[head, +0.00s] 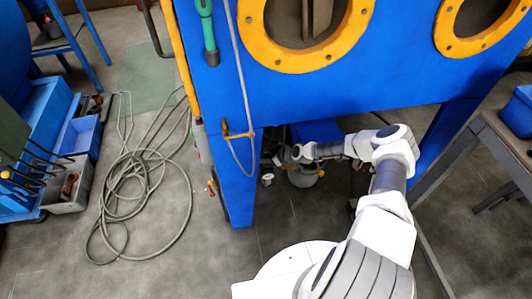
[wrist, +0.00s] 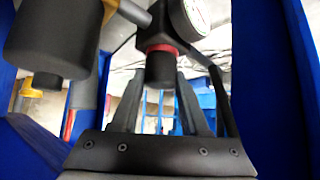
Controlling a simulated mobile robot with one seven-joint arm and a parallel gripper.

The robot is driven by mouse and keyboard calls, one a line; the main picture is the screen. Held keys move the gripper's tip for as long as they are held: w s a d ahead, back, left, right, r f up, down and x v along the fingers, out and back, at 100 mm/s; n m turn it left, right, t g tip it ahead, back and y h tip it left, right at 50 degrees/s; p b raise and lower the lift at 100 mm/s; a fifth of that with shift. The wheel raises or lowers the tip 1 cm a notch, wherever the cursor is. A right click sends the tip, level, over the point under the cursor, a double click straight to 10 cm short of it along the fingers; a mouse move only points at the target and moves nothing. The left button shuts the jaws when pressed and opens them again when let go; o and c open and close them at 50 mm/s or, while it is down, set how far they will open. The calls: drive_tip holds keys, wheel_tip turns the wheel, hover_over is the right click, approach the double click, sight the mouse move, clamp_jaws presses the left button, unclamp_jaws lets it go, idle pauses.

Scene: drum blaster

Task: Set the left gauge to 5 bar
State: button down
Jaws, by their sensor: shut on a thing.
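In the wrist view, a round gauge (wrist: 196,14) with a white dial is cut off by the top edge, so its needle and reading cannot be made out. Beside and below it is a black regulator knob (wrist: 160,68) with a red ring at its top. My gripper (wrist: 161,88) is shut on this knob, with a finger on either side. In the head view, my gripper (head: 284,155) reaches under the blue cabinet (head: 300,95), and the knob and gauge are too small to tell there. I cannot tell whether this is the left gauge.
A thick black cylinder (wrist: 48,42) hangs close on the left in the wrist view. Blue cabinet walls stand on both sides of the gripper. In the head view, a coiled hose (head: 140,190) lies on the floor at left and a metal table (head: 490,130) stands at right.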

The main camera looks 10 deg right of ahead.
drive_tip(key=m+h+p, duration=0.1)
drive_tip(key=p, duration=0.1)
drive_tip(key=m+t+h+p, duration=0.1)
drive_tip(key=m+p, duration=0.1)
drive_tip(key=shift+a+r+m+t, duration=0.1)
drive_tip(key=shift+r+m+t, duration=0.2)
drive_tip(key=shift+f+m+h+p, duration=0.15)
drive_tip(key=shift+m+h+p, duration=0.55)
drive_tip(key=shift+m+h, duration=0.45)
drive_tip(key=shift+f+m+t+h, duration=0.1)
drive_tip(key=shift+m+t+h, duration=0.2)
drive_tip(key=shift+m+h, duration=0.7)
drive_tip(key=shift+m, duration=0.35)
drive_tip(key=shift+w, duration=0.1)
drive_tip(key=shift+c, duration=2.1)
unclamp_jaws()
drive_tip(key=p+v, duration=0.3)
drive_tip(key=v, duration=0.4)
drive_tip(key=shift+s, duration=0.25)
